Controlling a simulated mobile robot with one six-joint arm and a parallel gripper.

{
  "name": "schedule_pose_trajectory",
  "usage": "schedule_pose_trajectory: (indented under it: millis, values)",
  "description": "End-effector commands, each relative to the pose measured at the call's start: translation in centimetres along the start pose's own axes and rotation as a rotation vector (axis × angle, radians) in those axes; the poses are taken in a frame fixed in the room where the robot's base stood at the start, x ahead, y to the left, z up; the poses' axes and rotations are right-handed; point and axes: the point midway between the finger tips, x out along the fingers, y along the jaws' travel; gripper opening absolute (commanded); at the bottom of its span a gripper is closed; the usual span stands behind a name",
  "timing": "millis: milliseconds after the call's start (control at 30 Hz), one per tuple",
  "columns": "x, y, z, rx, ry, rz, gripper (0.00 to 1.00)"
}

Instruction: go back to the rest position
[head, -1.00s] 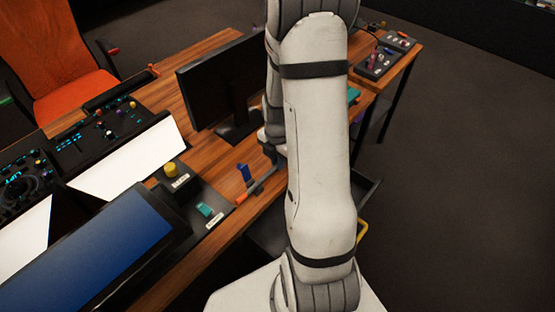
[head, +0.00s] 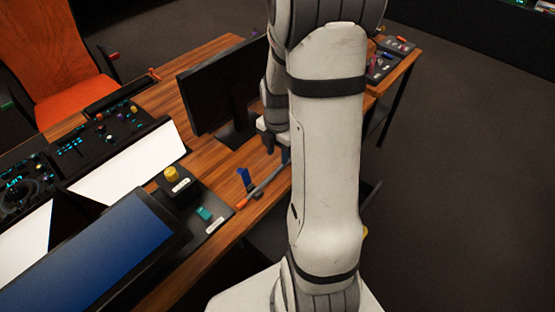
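My gripper (head: 276,151) shows just left of my own white arm, above the wooden desk (head: 236,158) and right of the monitor's foot. Two dark fingers point down with a gap between them, and I see nothing held there. My white arm stands upright across the middle of the head view and hides part of the desk behind it. A blue upright piece (head: 245,178) and a grey bar with an orange end (head: 262,186) lie on the desk below the gripper, apart from it.
A black monitor (head: 217,85) stands left of the gripper. A yellow knob box (head: 176,182), a teal switch (head: 204,214) and a blue screen (head: 95,255) are at lower left. An orange chair (head: 60,60) is behind the desk. The floor at right is clear.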

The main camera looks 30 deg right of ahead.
Motion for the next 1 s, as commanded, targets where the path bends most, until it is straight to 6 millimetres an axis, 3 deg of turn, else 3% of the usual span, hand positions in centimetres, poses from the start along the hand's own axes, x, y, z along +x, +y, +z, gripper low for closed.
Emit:
schedule_pose_trajectory:
  millis: [133,467,667,1000]
  values:
    - [-1.4,0.0,0.0,0.000,-0.001,0.001,0.38]
    - [-2.2,0.0,-0.3,0.025,-0.002,0.003,0.38]
    - [-5.5,-0.1,-2.6,0.282,-0.018,0.034,0.38]
    - [-12.1,-1.9,-8.4,0.936,-0.006,0.120,0.38]
